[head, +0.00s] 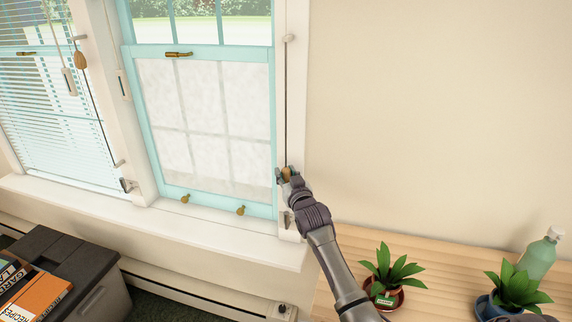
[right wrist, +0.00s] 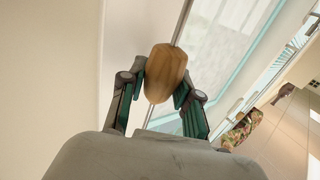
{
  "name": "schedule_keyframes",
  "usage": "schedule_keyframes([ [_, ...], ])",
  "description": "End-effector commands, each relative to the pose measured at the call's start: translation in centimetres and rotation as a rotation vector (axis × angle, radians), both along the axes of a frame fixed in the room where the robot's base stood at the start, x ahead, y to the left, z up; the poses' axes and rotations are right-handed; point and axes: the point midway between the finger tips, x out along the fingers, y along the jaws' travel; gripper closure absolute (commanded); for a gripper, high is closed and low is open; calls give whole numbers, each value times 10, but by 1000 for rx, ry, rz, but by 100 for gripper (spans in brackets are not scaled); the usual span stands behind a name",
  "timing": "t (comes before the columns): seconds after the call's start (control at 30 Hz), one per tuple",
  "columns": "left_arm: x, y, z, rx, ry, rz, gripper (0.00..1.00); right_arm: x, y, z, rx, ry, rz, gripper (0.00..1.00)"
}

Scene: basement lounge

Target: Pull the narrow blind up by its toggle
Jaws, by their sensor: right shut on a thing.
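A wooden toggle (right wrist: 165,72) sits between the fingers of my right gripper (right wrist: 163,92), with its cord running up and down from it. In the head view the toggle (head: 286,173) is low on the cord (head: 287,110), at the right side of the right window; my right gripper (head: 284,176) partly hides it. A white slatted blind (head: 45,130) hangs lowered over the left window. A second wooden toggle (head: 80,60) is high on a slanting cord between the windows. No slats show on the right window. My left gripper is not in view.
The white sill (head: 170,222) runs below both windows. A wooden tabletop (head: 440,265) with two potted plants (head: 392,272) (head: 515,288) and a green bottle (head: 540,255) is at lower right. A dark-lidded box (head: 60,255) with books stands at lower left.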

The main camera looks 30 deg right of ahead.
Motion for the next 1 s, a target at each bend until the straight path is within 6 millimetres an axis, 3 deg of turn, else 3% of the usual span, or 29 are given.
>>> schedule_keyframes([
  [0.03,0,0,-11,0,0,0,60,0,1,-19,3,8,0,100],
  [0.2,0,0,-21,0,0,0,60,0,1,-37,3,6,0,100],
  [0.73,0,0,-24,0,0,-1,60,0,1,-46,3,10,0,100],
  [0.77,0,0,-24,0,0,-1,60,0,1,-47,3,10,0,65],
  [0.9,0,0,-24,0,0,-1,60,0,1,-45,2,6,0,41],
  [1.0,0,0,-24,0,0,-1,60,0,0,-43,1,3,0,40],
])
